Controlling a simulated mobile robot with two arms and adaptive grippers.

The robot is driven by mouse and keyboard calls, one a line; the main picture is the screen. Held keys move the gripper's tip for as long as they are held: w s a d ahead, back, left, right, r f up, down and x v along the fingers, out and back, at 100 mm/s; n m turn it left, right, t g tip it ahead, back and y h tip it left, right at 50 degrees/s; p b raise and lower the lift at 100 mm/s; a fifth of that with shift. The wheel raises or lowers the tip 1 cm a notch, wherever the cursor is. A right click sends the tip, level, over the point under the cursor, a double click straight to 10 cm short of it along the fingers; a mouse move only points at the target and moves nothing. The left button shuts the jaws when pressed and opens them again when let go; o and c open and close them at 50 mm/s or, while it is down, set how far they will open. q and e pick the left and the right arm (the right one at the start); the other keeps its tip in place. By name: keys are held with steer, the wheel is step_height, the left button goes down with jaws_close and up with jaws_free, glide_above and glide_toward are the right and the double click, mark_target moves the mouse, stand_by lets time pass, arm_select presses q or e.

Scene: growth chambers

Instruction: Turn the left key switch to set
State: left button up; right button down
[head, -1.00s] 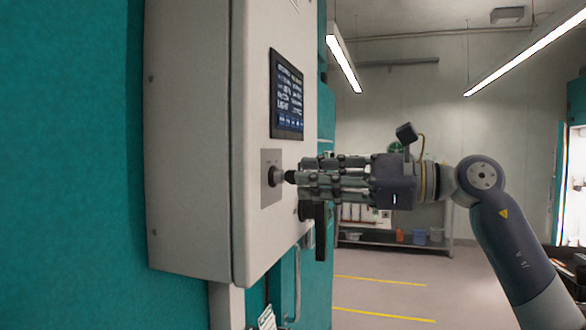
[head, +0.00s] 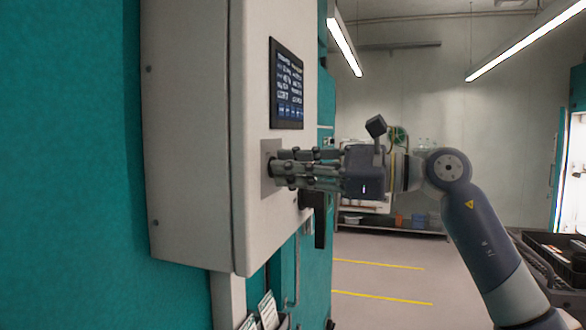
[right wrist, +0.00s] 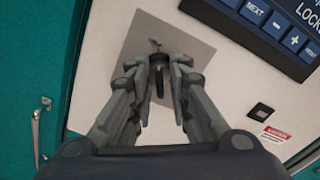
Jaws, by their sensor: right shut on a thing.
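The key switch (right wrist: 158,82) is a dark knob on a grey square plate (right wrist: 196,42) on the front of a white control box (head: 190,130). In the right wrist view it sits between the fingertips of my right gripper (right wrist: 159,72). In the head view my right gripper (head: 278,170) reaches the plate from the right and its fingers hide the knob. It is shut on the key switch. The switch's exact angle is hard to tell. My left gripper is not in view.
A dark display panel (head: 287,84) is above the plate; its buttons show in the right wrist view (right wrist: 275,22). A black handle (head: 320,222) is below right of the gripper. Teal cabinet walls (head: 66,180) stand behind. The floor (head: 380,280) at right is open.

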steer(key=m, duration=0.5)
steer(key=shift+m+p, duration=0.3)
steer(key=shift+m, duration=0.1)
steer(key=m+p, duration=0.1)
steer(key=m, duration=0.5)
stand_by(0.4)
steer(key=c, duration=1.8)
jaws_free()
steer(key=v, duration=1.2)
